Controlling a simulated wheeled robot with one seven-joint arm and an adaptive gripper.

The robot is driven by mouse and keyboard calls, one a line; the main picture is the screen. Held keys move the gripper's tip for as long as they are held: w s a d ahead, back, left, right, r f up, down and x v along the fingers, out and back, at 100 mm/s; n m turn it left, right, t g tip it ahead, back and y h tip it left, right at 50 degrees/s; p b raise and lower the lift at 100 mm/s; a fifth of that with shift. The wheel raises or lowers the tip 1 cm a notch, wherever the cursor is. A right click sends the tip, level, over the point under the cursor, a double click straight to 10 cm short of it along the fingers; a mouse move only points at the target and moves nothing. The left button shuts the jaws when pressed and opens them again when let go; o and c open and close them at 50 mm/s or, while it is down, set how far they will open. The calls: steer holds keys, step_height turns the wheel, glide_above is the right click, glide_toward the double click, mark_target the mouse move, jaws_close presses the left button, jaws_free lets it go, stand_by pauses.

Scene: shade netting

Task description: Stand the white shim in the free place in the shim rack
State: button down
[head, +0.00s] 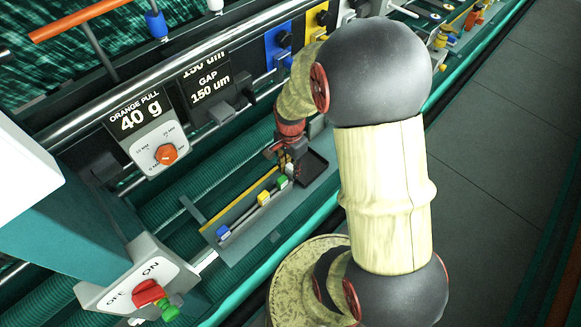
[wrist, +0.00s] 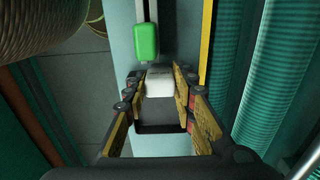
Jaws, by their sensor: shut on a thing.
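The white shim (wrist: 158,86) shows in the wrist view as a white block between the two fingers of my gripper (wrist: 158,78), which is shut on it. I cannot tell whether the white shim touches the rack.
A dark shallow tray (head: 312,166) lies right of the gripper. A yellow strip (head: 240,200) runs along the rack's back edge. A rail with a dial panel (head: 165,140) stands behind. A switch box (head: 140,285) is at front left. Grey floor (head: 500,120) is open at right.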

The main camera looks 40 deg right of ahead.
steer(key=c, duration=1.6)
jaws_free()
steer(key=shift+o, duration=0.6)
step_height(320, 180, up, 12)
steer(key=s+a+r+n+t, duration=0.2)
steer(key=s+a+r+n, duration=0.2)
steer(key=a+r+n, duration=0.4)
steer(key=s+a+r+n+t, duration=0.3)
steer(key=s+a+r+n, duration=0.2)
steer(key=a+r+n, duration=0.2)
steer(key=shift+a+r+n+t+b, duration=0.35)
steer(key=shift+a+n, duration=0.3)
steer(key=shift+n, duration=0.35)
